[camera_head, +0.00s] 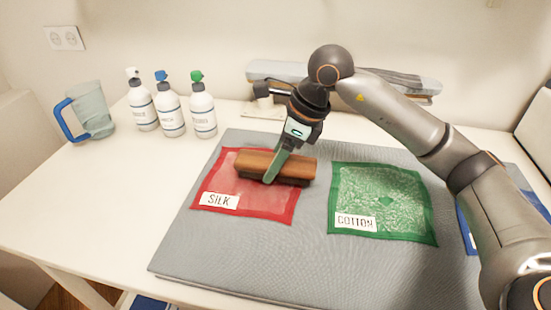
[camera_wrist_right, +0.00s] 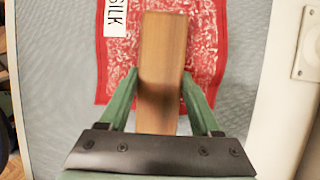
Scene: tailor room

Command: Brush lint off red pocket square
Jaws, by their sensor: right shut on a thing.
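The red pocket square (camera_head: 256,202), labelled SILK, lies flat on the grey mat (camera_head: 200,252), left of centre. Pale lint specks show on it in the right wrist view (camera_wrist_right: 205,40). My right gripper (camera_head: 272,176) is shut on a wooden brush (camera_head: 254,163), its green fingers on both sides of the brush (camera_wrist_right: 162,60). The brush lies across the upper part of the red square, over or on the cloth; I cannot tell whether its underside touches. Its underside is hidden. My left gripper is in neither view.
A green square (camera_head: 350,190) labelled COTTON lies to the right, with a blue cloth (camera_head: 466,230) partly behind my arm. Several bottles, including a blue-capped one (camera_head: 169,112), and a jug (camera_head: 94,112) stand back left. An ironing board (camera_head: 270,70) stands behind the mat.

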